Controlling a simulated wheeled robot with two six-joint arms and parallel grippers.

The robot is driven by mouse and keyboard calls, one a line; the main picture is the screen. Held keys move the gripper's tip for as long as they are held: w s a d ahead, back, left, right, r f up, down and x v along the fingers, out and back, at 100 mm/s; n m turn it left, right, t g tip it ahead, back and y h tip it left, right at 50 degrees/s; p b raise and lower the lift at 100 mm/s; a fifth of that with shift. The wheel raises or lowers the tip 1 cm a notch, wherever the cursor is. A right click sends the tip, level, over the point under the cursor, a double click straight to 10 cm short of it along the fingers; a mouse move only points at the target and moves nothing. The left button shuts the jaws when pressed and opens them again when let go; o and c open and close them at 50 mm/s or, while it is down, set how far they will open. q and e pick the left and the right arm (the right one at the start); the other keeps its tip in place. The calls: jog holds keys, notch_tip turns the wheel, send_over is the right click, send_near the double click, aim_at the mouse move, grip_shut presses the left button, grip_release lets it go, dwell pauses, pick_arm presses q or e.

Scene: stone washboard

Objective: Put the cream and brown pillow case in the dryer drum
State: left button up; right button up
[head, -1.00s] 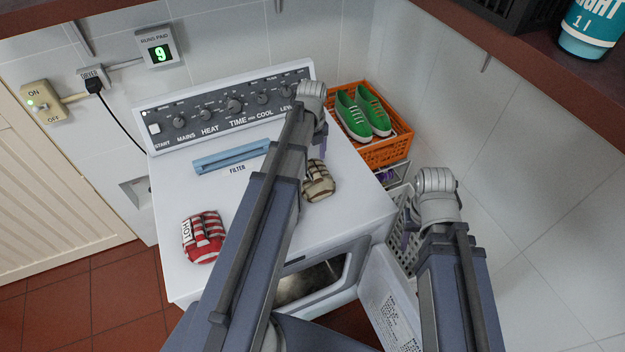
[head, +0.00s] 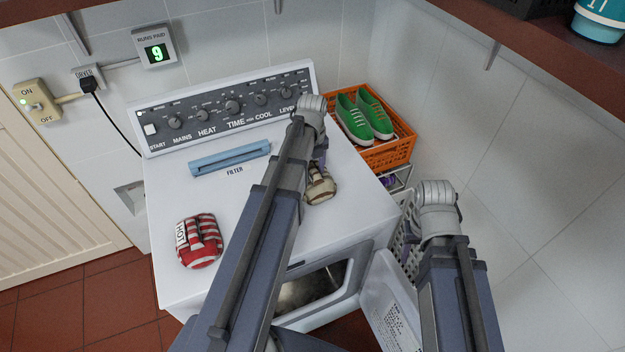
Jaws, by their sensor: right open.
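A cream and brown bundled cloth, the pillow case (head: 321,190), lies on the white dryer (head: 180,225) top, right of the middle. My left arm passes over its left side. My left gripper (head: 320,155) is just above and behind the bundle, mostly hidden by its own wrist; I cannot tell whether it touches the cloth or how its jaws stand. The dryer drum (head: 308,287) shows through the open front, partly behind my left arm. The dryer door (head: 388,298) hangs open to the right. My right gripper (head: 411,228) is open beside the dryer's right side, its fingers largely hidden.
A red and white striped bundle marked HOT (head: 200,241) lies on the dryer top at left. A blue filter handle (head: 229,158) is behind it. An orange crate (head: 385,154) with green shoes (head: 366,116) stands at back right. A shelf (head: 530,65) overhangs upper right.

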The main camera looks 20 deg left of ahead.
aim_at(313, 167)
pick_arm(q)
grip_shut()
dwell(0.7)
notch_tip(313, 167, up, 10)
jog(key=p, duration=1)
